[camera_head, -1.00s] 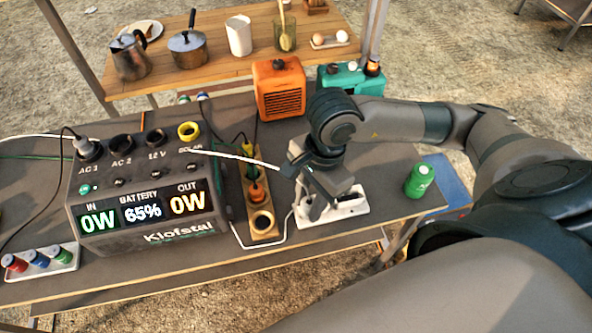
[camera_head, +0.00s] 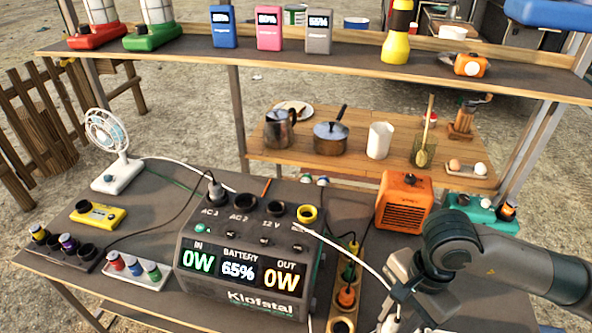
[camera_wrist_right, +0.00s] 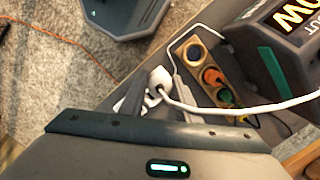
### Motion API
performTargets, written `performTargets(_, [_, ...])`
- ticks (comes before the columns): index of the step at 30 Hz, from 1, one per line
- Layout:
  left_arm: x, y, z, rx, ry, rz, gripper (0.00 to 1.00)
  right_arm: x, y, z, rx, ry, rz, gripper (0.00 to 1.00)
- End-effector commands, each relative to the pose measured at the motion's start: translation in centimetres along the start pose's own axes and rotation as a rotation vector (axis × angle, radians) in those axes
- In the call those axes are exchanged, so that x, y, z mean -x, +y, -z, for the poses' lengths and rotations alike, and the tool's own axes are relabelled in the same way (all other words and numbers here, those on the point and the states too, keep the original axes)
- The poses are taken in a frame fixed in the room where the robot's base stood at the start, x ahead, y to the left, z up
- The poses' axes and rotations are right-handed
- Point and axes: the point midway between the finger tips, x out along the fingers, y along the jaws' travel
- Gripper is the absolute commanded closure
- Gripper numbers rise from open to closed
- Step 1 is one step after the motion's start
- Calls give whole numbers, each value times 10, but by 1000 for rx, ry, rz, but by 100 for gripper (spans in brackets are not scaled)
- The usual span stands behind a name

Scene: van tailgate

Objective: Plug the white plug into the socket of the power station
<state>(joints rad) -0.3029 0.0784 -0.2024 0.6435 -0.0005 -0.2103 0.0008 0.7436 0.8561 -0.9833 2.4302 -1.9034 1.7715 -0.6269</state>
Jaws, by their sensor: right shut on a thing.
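The power station (camera_head: 225,291) is a dark box on the table, its display reading 0W, 65% and 0W. Along its top, a grey plug sits in AC 1 (camera_head: 216,192). The AC 2 socket (camera_head: 244,202) and 12 V socket (camera_head: 276,209) look empty; the solar socket has a yellow ring (camera_head: 307,213). My right gripper (camera_head: 405,322) is right of the station, at the bottom edge of the head view. It is shut on the white plug (camera_wrist_right: 157,80), whose white cable (camera_head: 352,246) arches left towards the station. My left gripper is not in view.
A shelf (camera_head: 330,53) spans the back.

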Motion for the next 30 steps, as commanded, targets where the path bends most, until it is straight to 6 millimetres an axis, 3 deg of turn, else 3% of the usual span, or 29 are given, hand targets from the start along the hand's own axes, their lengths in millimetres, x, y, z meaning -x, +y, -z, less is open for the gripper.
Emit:
performTargets(12, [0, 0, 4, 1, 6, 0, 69, 44, -53, 13, 738, 10, -104, 93])
performTargets(18, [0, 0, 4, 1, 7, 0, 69, 64, -69, 19, 1002, -2, -147, 93])
performTargets(30, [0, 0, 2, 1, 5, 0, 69, 75, -76, 22, 1135, -16, -168, 93])
